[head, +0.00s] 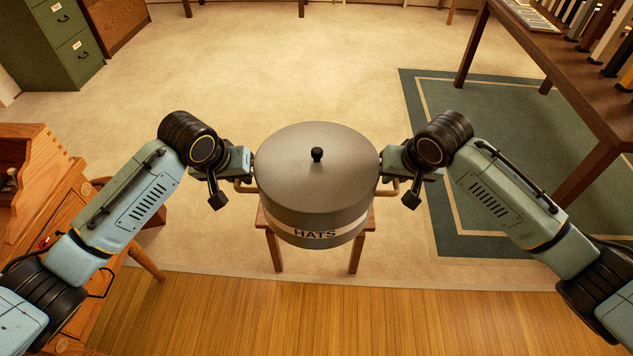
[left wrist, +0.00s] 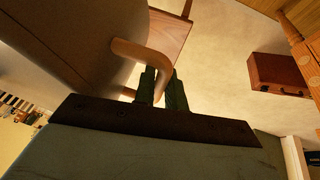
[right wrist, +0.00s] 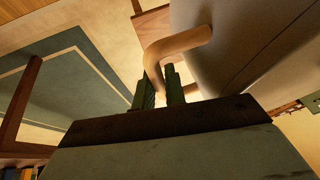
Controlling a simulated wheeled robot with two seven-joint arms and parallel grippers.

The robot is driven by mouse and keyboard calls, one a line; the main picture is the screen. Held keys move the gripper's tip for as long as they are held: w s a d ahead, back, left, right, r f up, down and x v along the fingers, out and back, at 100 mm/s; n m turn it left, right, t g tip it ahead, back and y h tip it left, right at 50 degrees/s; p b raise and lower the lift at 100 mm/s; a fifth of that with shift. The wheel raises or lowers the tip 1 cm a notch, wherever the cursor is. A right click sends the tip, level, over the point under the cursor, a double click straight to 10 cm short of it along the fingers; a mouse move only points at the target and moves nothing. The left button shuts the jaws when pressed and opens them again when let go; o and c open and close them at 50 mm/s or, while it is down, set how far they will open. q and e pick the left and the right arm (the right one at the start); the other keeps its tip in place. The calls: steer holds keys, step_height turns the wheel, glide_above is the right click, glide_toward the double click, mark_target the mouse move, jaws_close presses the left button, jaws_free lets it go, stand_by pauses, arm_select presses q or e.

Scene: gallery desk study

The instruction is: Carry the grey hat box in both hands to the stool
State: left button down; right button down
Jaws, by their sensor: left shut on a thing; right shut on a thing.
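The round grey hat box (head: 318,180), with a black lid knob and a "HATS" band, is at the centre of the head view, upright. My left gripper (head: 243,185) is shut on its left handle, a tan curved bar that shows in the left wrist view (left wrist: 147,56). My right gripper (head: 393,187) is shut on the right handle, also seen in the right wrist view (right wrist: 175,48). The wooden stool (head: 369,222) shows below the box, which hides most of its seat. I cannot tell whether the box touches the seat.
A wooden desk (head: 75,205) stands at the left. A dark table (head: 590,105) stands at the right over a green rug (head: 480,160). A green filing cabinet (head: 62,45) is at the back left. The pale floor behind the box is clear.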

arm_select(q)
steer(key=shift+w+r, duration=0.1)
steer(key=shift+w, duration=0.15)
arm_select(e)
steer(key=shift+w+r, duration=0.1)
steer(key=shift+w, duration=0.15)
arm_select(q)
steer(key=shift+s, duration=0.1)
arm_select(e)
steer(key=shift+s, duration=0.1)
